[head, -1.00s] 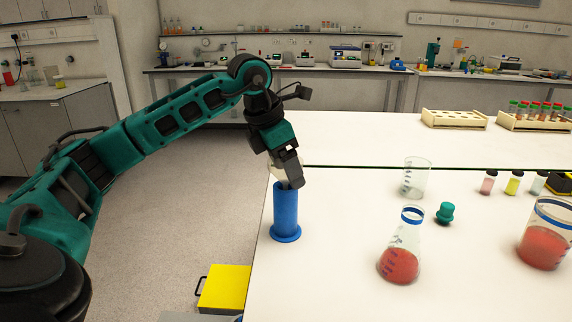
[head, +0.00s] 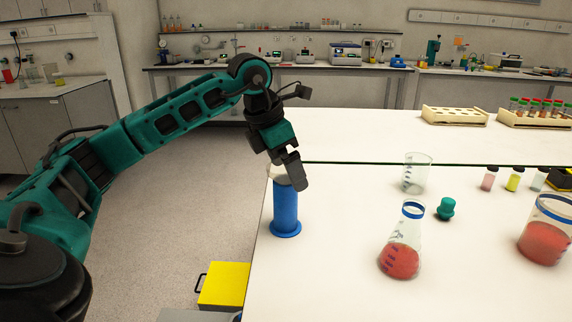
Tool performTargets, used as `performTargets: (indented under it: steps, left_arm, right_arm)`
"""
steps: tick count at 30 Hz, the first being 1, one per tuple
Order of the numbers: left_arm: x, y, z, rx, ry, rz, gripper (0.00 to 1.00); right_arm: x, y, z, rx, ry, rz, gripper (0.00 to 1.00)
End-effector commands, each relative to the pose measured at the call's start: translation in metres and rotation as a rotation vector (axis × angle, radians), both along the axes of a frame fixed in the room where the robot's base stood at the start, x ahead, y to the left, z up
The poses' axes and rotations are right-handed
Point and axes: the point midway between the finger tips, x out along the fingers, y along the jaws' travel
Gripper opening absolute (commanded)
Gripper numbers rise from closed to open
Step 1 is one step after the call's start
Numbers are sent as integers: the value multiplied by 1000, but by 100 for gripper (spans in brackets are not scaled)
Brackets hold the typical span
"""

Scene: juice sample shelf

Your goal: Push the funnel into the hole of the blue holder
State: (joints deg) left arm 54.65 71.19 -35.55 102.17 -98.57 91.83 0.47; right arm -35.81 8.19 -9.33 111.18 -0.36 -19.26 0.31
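The blue holder (head: 285,212) stands upright near the left edge of the white table. The pale funnel (head: 277,171) shows at the top of the holder, partly hidden by my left gripper (head: 297,180). I cannot tell how deep the funnel sits in the hole. My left gripper points down at the right side of the holder's top, its fingers overlapping the funnel and rim in the picture. Whether the fingers are open or touching the funnel is not clear. My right gripper is out of view.
An orange-red flask (head: 400,262), an empty beaker (head: 415,175) and a green stopper (head: 446,208) stand to the right. A beaker with red liquid (head: 544,243) is farther right. Wooden racks (head: 455,118) stand behind. The table just right of the holder is clear.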

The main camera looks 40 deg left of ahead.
Motion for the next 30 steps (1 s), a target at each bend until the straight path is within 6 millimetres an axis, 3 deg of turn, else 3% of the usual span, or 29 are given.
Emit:
performTargets:
  steps: [8, 21, 30]
  left_arm:
    - [-3, 1, 9, 0, -1, 0, 100]
    - [-32, 11, 97, -1, -4, 0, 100]
    - [-42, 15, 121, 0, -1, 0, 100]
  right_arm:
    - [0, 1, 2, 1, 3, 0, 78]
    - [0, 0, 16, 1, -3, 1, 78]
    - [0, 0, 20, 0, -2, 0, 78]
